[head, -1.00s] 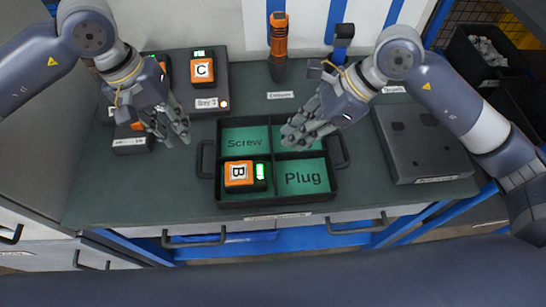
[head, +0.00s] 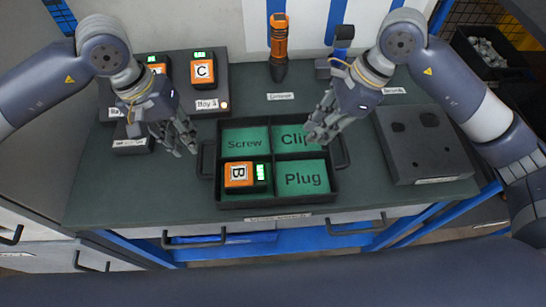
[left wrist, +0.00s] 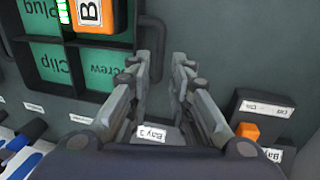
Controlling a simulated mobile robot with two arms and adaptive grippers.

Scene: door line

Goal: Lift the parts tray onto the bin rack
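The black parts tray (head: 277,203) sits on the dark green worktop with a handle at each side. Its green compartments read Screw, Clip and Plug; an orange battery marked B (head: 239,174) lies in the front left one. My left gripper (head: 187,146) is open and empty, above the worktop just left of the tray's left handle (head: 206,160). In the left wrist view its fingers (left wrist: 163,65) are spread beside the tray (left wrist: 68,38). My right gripper (head: 318,138) is above the tray's right side, apparently empty; its fingers look spread. The bin rack is not clearly identifiable.
A charger base holds battery C (head: 202,70) behind the left gripper. An orange screwdriver (head: 278,45) stands at the back. A dark grey box (head: 424,145) lies right of the tray. A black bin (head: 487,55) with grey contents stands far right. The worktop's front is clear.

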